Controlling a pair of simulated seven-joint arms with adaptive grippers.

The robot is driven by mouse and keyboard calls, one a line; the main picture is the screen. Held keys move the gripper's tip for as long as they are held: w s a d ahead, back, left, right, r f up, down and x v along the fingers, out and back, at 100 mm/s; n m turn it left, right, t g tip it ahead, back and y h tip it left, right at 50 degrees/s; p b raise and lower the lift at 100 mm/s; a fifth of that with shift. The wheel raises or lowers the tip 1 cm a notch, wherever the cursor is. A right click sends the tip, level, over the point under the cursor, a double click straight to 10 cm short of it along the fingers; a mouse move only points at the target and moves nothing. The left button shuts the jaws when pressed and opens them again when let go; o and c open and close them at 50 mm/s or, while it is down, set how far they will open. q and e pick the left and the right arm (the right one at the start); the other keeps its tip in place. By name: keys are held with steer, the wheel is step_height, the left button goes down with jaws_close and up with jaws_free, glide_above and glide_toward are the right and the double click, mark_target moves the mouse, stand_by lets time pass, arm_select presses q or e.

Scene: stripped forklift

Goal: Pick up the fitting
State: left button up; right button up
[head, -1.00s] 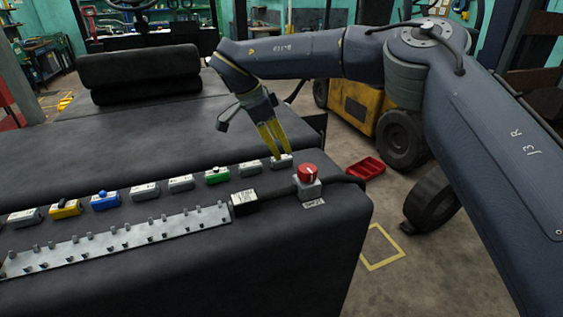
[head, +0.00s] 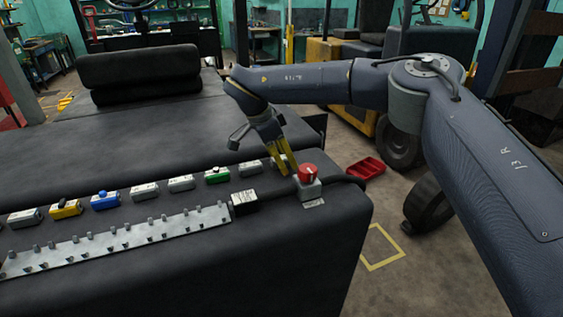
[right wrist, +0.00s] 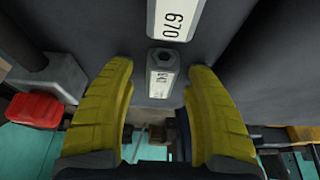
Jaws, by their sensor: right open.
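Which piece is the fitting I cannot tell for certain. In the right wrist view a small grey block with a hexagonal hole and a label (right wrist: 160,74) lies between the fingertips, with a gap on each side. My right gripper (head: 282,170) has yellow fingers pointing down at the right end of the row of small blocks. It also shows in the right wrist view (right wrist: 160,85), open and empty. In the head view its fingers mostly hide the end block. My left gripper is not in view.
A red knob on a grey base (head: 308,178) stands close right of my fingers. Several small blocks, including a green one (head: 217,175) and a blue one (head: 105,200), line the dark surface. A metal strip (head: 120,238) lies in front. A red tray (head: 366,168) is on the floor.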

jaws_close()
steer(key=shift+r, duration=0.1)
stand_by(0.3)
